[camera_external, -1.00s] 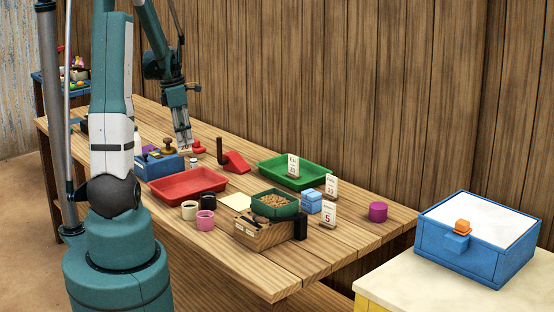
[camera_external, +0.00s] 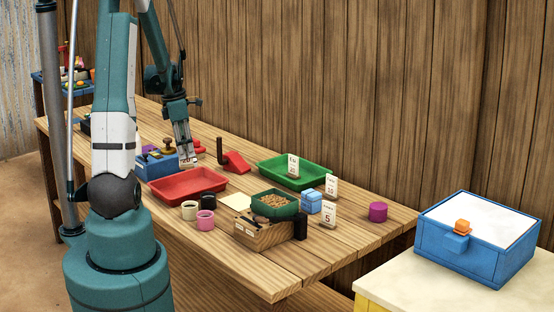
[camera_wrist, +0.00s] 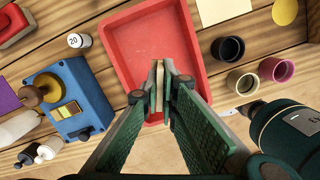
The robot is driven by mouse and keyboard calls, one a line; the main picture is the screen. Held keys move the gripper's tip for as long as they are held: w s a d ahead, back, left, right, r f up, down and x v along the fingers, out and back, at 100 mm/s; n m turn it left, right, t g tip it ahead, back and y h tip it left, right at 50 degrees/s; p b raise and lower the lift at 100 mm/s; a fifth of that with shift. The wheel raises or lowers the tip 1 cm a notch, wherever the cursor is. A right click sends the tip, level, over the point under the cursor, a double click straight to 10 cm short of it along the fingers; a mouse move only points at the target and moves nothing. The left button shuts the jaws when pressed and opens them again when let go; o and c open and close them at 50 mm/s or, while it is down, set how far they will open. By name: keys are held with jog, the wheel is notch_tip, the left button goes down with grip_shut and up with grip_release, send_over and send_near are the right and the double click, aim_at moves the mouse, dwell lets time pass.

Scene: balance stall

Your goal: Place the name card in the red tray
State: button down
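The red tray (camera_external: 188,184) lies on the wooden table, and its inside looks empty. In the wrist view the red tray (camera_wrist: 145,45) is ahead of and below my fingers. My gripper (camera_external: 186,158) is over the table near the tray's far edge in the external view. In the wrist view my gripper (camera_wrist: 163,82) is nearly closed, with a thin cream card (camera_wrist: 159,78) seen edge-on between its fingertips. This appears to be the name card (camera_external: 188,161); its face is hard to read. It is held upright, overlapping the tray in the wrist view.
A blue box (camera_external: 158,164) stands at the tray's left. Black, cream and pink cups (camera_external: 206,217) stand at its near right. A green tray (camera_external: 265,170), number cards (camera_external: 329,214) and a wooden box (camera_external: 265,237) are further right. A red stand (camera_external: 236,162) is behind the tray.

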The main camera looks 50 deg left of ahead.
aim_at(187, 164)
jog(key=shift+f+b, duration=0.3)
jog(key=shift+f, duration=2.2)
jog(key=shift+f, duration=2.05)
jog(key=shift+f+b, duration=0.2)
jog(key=shift+b, duration=0.25)
jog(key=c, duration=2.7)
grip_release()
jog(key=shift+o, duration=0.2)
jog(key=shift+r, duration=0.15)
jog(key=shift+s+a+r+p, duration=0.1)
jog(key=shift+s+r+p, duration=0.2)
jog(key=shift+r, duration=1.7)
jog(key=shift+s+a+r+p, duration=0.15)
jog(key=shift+s+r+p, duration=0.15)
jog(key=shift+r, duration=1.7)
jog(key=shift+s+a+r+p, duration=0.1)
jog(key=shift+s+r+p, duration=0.2)
jog(key=shift+r, duration=1.7)
jog(key=shift+w+d, duration=0.1)
